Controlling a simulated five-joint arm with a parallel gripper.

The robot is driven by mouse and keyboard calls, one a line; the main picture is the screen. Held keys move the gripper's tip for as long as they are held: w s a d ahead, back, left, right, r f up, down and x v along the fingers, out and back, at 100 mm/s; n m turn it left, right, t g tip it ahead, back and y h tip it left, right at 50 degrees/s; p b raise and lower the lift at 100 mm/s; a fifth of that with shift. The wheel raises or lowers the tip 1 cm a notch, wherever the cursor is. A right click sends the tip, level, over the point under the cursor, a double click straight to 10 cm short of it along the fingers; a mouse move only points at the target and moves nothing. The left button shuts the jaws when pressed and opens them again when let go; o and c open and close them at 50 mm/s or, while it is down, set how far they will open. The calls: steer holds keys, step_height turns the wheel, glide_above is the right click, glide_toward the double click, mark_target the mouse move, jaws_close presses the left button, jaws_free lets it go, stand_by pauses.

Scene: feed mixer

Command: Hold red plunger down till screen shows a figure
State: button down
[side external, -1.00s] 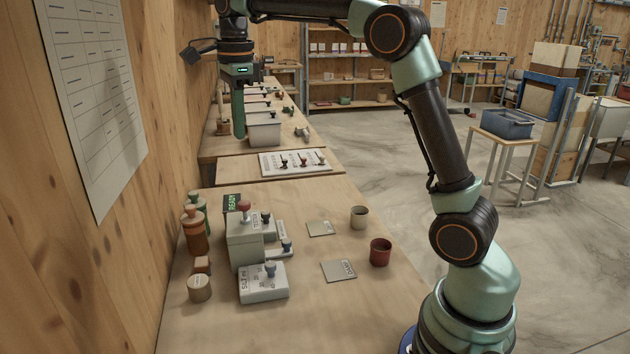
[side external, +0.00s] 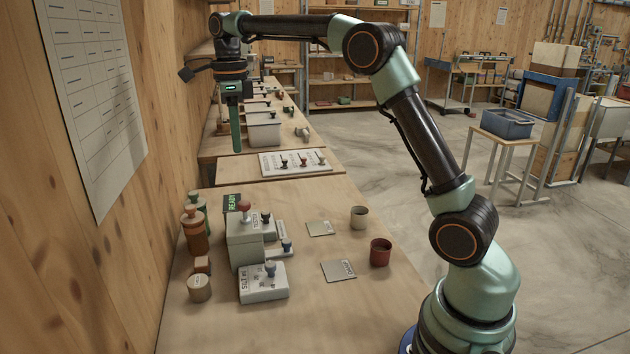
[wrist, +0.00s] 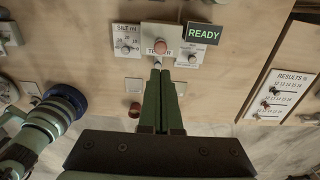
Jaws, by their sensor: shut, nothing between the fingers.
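The red plunger (side external: 244,206) stands raised on top of a grey box (side external: 243,243). The plunger also shows in the wrist view (wrist: 160,46), just beyond my fingertips. A small dark screen (side external: 232,203) behind the box reads READY in green; the word is clear in the wrist view (wrist: 203,33). My gripper (side external: 236,151) is shut and empty, with its green fingers pointing down. In the side view it hangs above and beyond the plunger, apart from it. In the wrist view the fingertips (wrist: 159,70) overlap the box's near edge.
Bottles (side external: 194,233) stand at the wall. Flat plates (side external: 339,270), a red cup (side external: 380,252) and a grey cup (side external: 359,217) sit right. A results board (side external: 296,161) lies farther back.

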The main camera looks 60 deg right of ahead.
mark_target(244, 201)
step_height(244, 201, down, 12)
steer(key=shift+r, duration=0.15)
stand_by(0.5)
steer(key=shift+f, duration=1.45)
steer(key=shift+s+f, duration=0.1)
step_height(244, 201, up, 15)
steer(key=shift+f, duration=0.15)
stand_by(0.6)
